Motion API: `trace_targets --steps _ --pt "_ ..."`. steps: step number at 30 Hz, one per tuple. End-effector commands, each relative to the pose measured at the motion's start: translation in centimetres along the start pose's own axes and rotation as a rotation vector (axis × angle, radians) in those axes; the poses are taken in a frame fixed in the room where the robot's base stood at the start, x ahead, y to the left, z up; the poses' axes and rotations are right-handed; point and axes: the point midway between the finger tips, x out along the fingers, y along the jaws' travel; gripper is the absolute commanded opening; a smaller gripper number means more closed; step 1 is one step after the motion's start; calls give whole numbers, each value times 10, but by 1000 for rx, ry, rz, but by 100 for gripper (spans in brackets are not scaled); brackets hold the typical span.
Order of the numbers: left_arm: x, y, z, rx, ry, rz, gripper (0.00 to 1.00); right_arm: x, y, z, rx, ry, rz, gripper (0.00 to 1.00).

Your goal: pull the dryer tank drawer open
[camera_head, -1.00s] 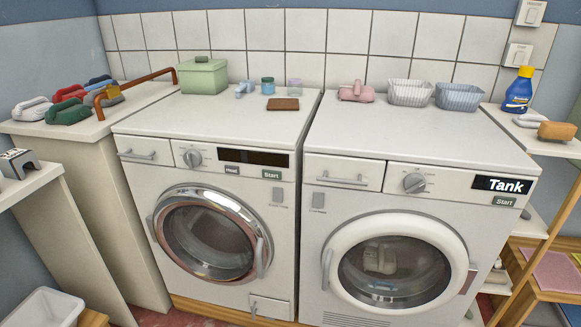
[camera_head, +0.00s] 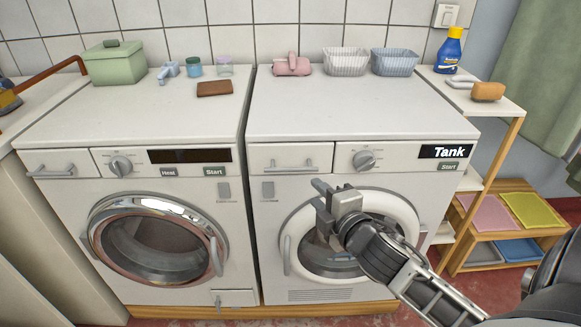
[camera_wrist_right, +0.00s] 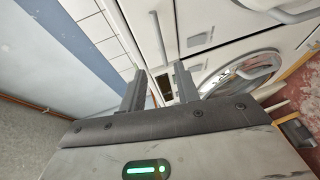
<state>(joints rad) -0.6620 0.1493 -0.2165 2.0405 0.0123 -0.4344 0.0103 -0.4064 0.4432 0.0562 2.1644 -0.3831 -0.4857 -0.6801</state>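The dryer (camera_head: 350,110) is the white machine on the right, with a "Tank" label at its upper right. Its tank drawer (camera_head: 268,153) is at the upper left of its front, flush with the panel. The drawer's bar handle (camera_head: 291,167) is clear of my gripper. My right gripper (camera_head: 320,198) is in front of the dryer, below and right of that handle, over the upper part of the round door. In the right wrist view its two fingers (camera_wrist_right: 160,92) stand apart with nothing between them. My left gripper is out of view.
The washer (camera_head: 130,130) stands left of the dryer. The dryer's round door (camera_head: 405,215) is shut behind my right gripper. Two baskets (camera_head: 345,61) and a pink item (camera_head: 292,65) sit on the dryer top. A wooden shelf (camera_head: 510,110) stands to the right.

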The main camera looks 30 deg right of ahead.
Motion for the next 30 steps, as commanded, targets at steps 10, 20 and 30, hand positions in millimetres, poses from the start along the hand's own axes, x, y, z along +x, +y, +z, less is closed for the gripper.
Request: trace_targets --steps 10,20,30 --pt "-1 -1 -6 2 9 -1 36 77 1 -1 5 0 0 32" --pt "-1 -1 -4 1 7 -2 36 129 -1 -1 6 1 -2 32" --pt "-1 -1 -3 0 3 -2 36 138 -2 -1 7 2 -4 32"
